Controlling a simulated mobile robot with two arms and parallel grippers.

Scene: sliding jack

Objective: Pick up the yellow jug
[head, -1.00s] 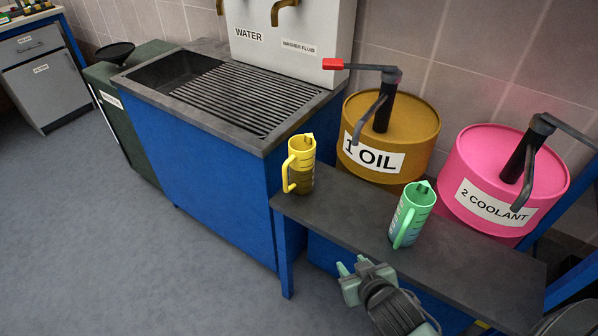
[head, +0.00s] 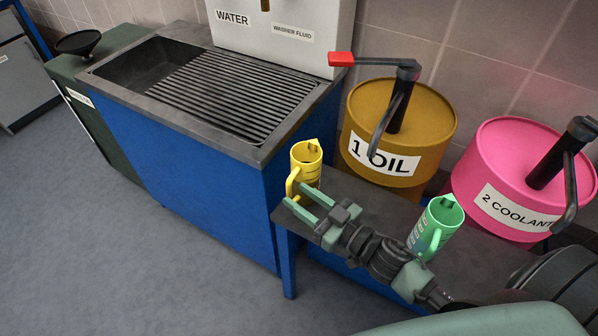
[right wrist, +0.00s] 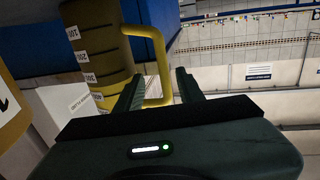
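The yellow jug (head: 306,163) stands upright on the dark bench (head: 352,190), beside the blue sink cabinet. Its handle faces left and toward me. My right gripper (head: 296,195) is open at the jug's handle side, with both fingers reaching toward it. In the right wrist view, the yellow jug (right wrist: 92,45) fills the upper left, with volume marks on its side. Its handle (right wrist: 158,60) shows between the two open fingers of the right gripper (right wrist: 158,74). I cannot tell whether a finger touches it. My left gripper is not in view.
A green jug (head: 437,225) stands on the bench right behind my right wrist. The oil drum (head: 400,110) and pink coolant drum (head: 510,160) stand behind the bench. The sink cabinet (head: 200,170) is left of the yellow jug. Open floor (head: 120,250) lies at the front left.

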